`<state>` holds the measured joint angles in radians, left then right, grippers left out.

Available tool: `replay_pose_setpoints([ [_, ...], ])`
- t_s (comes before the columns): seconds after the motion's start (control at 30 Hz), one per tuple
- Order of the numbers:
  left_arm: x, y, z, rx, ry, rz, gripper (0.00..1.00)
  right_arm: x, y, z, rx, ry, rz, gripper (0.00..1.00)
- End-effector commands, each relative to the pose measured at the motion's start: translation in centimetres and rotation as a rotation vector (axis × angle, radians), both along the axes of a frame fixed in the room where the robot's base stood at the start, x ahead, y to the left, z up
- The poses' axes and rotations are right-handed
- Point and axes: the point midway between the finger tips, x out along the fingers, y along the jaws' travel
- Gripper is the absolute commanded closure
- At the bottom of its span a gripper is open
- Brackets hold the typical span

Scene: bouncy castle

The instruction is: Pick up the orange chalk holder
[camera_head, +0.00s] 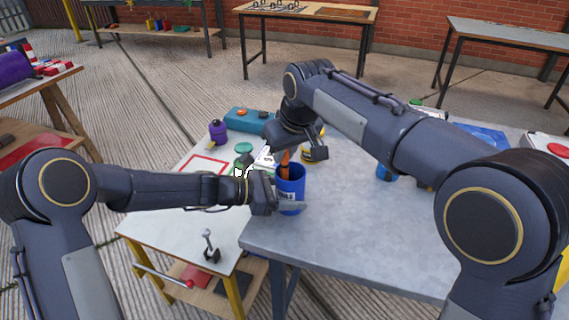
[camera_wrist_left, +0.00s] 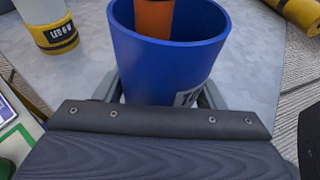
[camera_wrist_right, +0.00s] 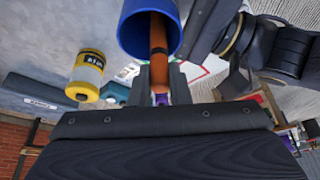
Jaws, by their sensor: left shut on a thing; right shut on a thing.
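The orange chalk holder (camera_head: 285,164) stands in a blue cup (camera_head: 291,183) near the left edge of the grey table. It also shows inside the cup in the left wrist view (camera_wrist_left: 153,18) and the right wrist view (camera_wrist_right: 158,38). Its lower end is hidden in the cup. My left gripper (camera_head: 284,206) is shut on the cup, with a finger on either side of it (camera_wrist_left: 162,90). My right gripper (camera_head: 284,146) is above the cup and shut on the upper part of the orange chalk holder, its fingers on both sides (camera_wrist_right: 160,77).
A yellow and white cylinder (camera_wrist_right: 87,72) with a dark label stands close to the cup. A teal case (camera_head: 248,121) and a purple bottle (camera_head: 217,131) are at the back left. The front of the grey table (camera_head: 350,240) is clear.

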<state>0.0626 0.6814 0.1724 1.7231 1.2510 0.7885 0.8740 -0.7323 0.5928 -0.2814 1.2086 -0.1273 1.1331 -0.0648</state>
Motion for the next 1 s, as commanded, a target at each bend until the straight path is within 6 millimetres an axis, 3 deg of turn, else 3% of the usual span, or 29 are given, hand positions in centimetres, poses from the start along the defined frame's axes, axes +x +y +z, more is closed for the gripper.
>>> replay_pose_setpoints([
  [0.17,0.0,0.0,0.0,0.0,0.0,-0.001,0.69,0.1,0.1,1.9,0.003,-0.004,0.0,1.0],
  [0.6,0.0,0.0,0.0,0.0,0.0,0.0,0.69,0.1,0.1,9.4,0.001,-0.002,0.001,1.0],
  [0.87,0.0,0.0,0.0,0.0,0.0,0.0,0.69,0.0,0.0,12.1,0.001,-0.002,0.001,1.0],
  [1.0,0.0,0.0,0.0,0.0,0.0,0.0,0.69,-1.4,-0.9,12.1,0.0,-0.001,0.001,1.0],
])
